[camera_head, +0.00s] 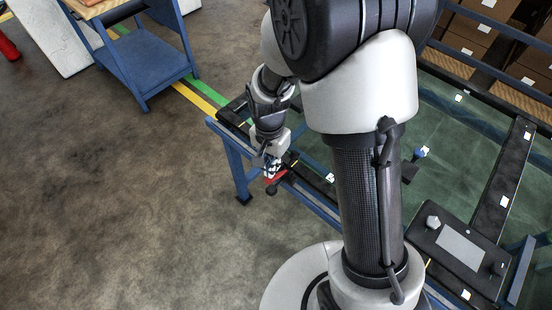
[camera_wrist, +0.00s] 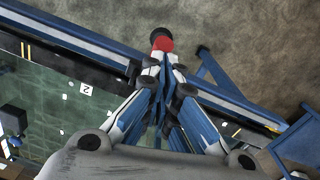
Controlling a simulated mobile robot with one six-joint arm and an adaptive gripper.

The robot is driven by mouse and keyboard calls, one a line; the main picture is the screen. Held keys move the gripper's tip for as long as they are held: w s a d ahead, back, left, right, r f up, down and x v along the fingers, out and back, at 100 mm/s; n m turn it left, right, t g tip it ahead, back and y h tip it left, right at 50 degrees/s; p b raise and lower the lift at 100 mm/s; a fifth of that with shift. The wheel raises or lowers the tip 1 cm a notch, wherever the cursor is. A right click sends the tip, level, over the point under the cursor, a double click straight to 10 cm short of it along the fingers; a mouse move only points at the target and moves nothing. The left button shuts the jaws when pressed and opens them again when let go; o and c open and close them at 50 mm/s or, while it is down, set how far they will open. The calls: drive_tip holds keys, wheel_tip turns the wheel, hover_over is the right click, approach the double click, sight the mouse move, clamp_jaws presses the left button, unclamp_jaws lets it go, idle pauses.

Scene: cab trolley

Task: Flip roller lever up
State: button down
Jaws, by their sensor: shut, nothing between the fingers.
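The roller lever (camera_head: 275,178) is a red piece with a dark knob at its lower left, on the near side of the blue-framed trolley (camera_head: 243,177). In the wrist view the lever's red part (camera_wrist: 165,44) and dark knob show just beyond my fingertips. My gripper (camera_head: 272,168) is shut and empty. It also shows in the wrist view (camera_wrist: 164,62), its fingers drawn together and pointing at the lever. The fingertips are at or very close to the lever; I cannot tell whether they touch. The fingers hide part of the lever's mount.
The trolley's blue rail (camera_wrist: 75,37) runs beside the lever. A dark panel with a grey plate (camera_head: 460,247) lies at the trolley's right. A blue cart (camera_head: 150,65) stands at the upper left. Brown boxes (camera_head: 470,30) fill a rack at the upper right. The floor at left is clear.

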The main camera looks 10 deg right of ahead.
drive_tip(key=shift+s+a+f, duration=0.2)
drive_tip(key=shift+s, duration=0.05)
drive_tip(key=shift+s+f, duration=0.2)
drive_tip(key=shift+s, duration=0.05)
idle(0.3)
drive_tip(key=a+r+p, duration=0.4)
drive_tip(key=r+p, duration=0.1)
drive_tip(key=r, duration=0.6)
drive_tip(key=shift+s+r, duration=0.15)
drive_tip(key=shift+s, duration=0.25)
drive_tip(key=shift+a, duration=0.1)
